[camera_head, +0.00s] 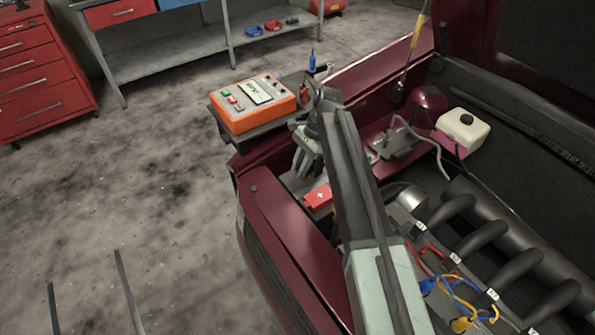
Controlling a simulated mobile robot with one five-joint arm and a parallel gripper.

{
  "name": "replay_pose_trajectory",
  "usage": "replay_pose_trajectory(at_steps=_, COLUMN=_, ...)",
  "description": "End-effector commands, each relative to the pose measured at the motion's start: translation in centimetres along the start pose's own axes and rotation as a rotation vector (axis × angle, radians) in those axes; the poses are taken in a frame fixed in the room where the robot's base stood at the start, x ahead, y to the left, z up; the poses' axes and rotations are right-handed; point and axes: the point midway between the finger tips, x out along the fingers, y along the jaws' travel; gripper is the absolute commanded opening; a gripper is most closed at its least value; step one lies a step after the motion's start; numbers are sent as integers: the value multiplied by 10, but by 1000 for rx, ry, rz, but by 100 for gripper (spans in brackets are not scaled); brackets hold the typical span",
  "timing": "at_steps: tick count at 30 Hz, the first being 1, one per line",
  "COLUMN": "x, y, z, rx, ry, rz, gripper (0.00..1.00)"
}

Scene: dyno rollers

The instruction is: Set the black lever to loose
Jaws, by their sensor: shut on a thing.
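My arm reaches from the bottom over the front of the dark red car's engine bay, and its wrist bends downward. My gripper (302,163) is low beside the battery's red terminal cover (318,198). It is shut on a small dark thing that appears to be the black lever. The arm and gripper hide most of the lever, so its angle and any loose marking cannot be read.
An orange tester (254,103) sits on a tray at the car's front corner. A grey bracket (391,143) and a white reservoir (462,130) are right of my arm. Dark pipes (487,241) and coloured cables (460,300) lie lower right. Open floor is left.

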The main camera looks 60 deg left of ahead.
Motion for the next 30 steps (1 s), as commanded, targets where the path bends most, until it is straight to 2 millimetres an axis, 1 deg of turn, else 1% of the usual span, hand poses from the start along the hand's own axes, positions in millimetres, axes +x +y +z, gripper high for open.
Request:
replay_pose_trajectory(at_steps=2, x=2, y=0, z=-4, rx=1, ry=-37, rz=2, gripper=0)
replay_pose_trajectory(at_steps=9, x=0, y=0, z=-4, rx=-1, ry=-107, rz=3, gripper=0)
replay_pose_trajectory(at_steps=24, x=-1, y=1, z=-4, rx=-1, ry=-126, rz=3, gripper=0)
replay_pose_trajectory(at_steps=25, x=-1, y=1, z=-4, rx=-1, ry=-125, rz=3, gripper=23)
replay_pose_trajectory(at_steps=26, x=-1, y=1, z=-4, rx=-1, ry=-125, rz=3, gripper=31)
replay_pose_trajectory(at_steps=27, x=-1, y=1, z=-4, rx=-1, ry=-125, rz=3, gripper=36)
replay_pose_trajectory(at_steps=30, x=-1, y=1, z=-4, rx=-1, ry=-125, rz=2, gripper=36)
